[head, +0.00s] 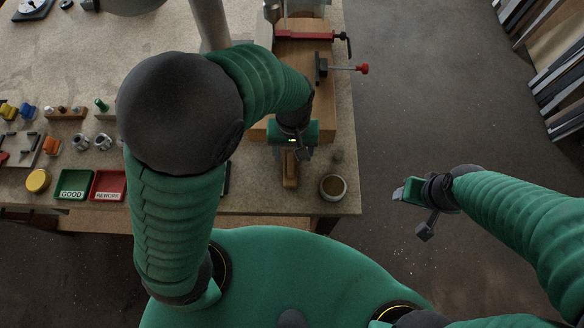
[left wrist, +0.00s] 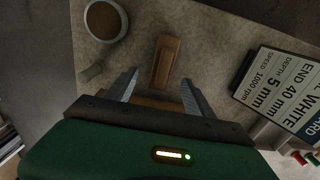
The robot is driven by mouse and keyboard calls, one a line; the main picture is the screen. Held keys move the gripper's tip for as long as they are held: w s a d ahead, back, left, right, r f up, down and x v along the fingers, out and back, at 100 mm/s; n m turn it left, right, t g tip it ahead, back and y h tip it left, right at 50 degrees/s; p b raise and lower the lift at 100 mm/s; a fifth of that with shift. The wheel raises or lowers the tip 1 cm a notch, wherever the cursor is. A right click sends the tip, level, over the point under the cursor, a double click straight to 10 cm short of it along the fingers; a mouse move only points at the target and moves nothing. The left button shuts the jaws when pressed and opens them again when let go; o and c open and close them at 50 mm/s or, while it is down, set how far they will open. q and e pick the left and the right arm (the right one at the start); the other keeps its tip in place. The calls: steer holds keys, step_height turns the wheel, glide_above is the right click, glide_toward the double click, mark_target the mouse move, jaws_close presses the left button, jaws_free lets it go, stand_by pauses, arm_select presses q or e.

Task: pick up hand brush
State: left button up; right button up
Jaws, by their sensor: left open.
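A narrow brown wooden piece, which I take to be the hand brush (head: 290,172), lies on the bench near its front edge. In the left wrist view the brush (left wrist: 166,60) lies lengthwise ahead of the gap between my fingers; I cannot make out bristles. My left gripper (head: 291,154) is over the brush's far end in the head view. In the left wrist view the left gripper (left wrist: 160,90) has its two fingers spread, with nothing held between them. My right gripper (head: 414,192) hangs over the floor, away from the bench; its jaw opening is unclear.
A round cup with brown contents (head: 333,187) stands right of the brush, with a small grey piece (head: 337,156) behind it. A wooden block with a red clamp (head: 304,36) is behind. A lettered sign (left wrist: 285,90) stands on the other side. Green (head: 74,184) and red (head: 108,185) trays are left.

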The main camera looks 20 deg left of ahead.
mark_target(291, 163)
arm_select(q)
step_height(291, 163, down, 2)
steer(key=shift+a, duration=0.1)
steer(key=f, duration=0.4)
steer(key=shift+s, duration=0.4)
steer(key=shift+w+f, duration=0.15)
steer(key=shift+f, duration=0.15)
jaws_close()
